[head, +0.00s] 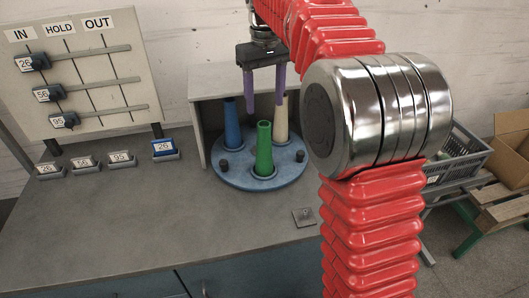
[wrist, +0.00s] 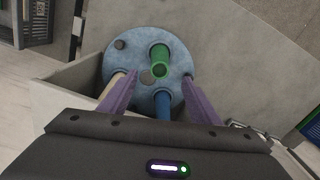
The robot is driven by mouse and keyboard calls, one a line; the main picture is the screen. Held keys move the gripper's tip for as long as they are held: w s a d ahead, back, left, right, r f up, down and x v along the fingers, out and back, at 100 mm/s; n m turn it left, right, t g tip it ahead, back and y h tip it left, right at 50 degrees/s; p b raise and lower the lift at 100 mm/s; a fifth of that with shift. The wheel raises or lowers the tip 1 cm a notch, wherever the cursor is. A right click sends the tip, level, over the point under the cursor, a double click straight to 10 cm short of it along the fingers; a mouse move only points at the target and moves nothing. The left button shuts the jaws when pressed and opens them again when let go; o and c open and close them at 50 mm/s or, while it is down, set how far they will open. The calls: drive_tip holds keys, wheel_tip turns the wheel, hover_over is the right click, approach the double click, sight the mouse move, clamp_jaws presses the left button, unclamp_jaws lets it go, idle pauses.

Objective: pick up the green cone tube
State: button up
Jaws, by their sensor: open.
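The green cone tube (head: 264,150) stands upright on a round blue plate (head: 232,180) on the grey bench. It also shows in the wrist view (wrist: 159,57), seen from above, near the far side of the plate. A blue cone tube (head: 231,124) and a cream cone tube (head: 281,120) stand on the same plate behind it. My gripper (head: 265,112) is open, with its two purple fingers pointing down above the plate, behind the green tube in the head view. In the wrist view the fingers (wrist: 158,105) are apart, with nothing held between them.
A board marked IN, HOLD, OUT (head: 85,70) with sliders stands at the left. Several numbered blocks (head: 121,158) lie before it. Grey panels stand beside and behind the plate. A small square plate (head: 303,217) lies in front. A grey crate (head: 455,158) is at the right.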

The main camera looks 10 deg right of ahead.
sight(265, 125)
idle(0.3)
drive_tip(key=shift+f, duration=4.35)
drive_tip(key=shift+f, duration=2.6)
drive_tip(key=shift+c, duration=0.3)
drive_tip(key=c, duration=1.2)
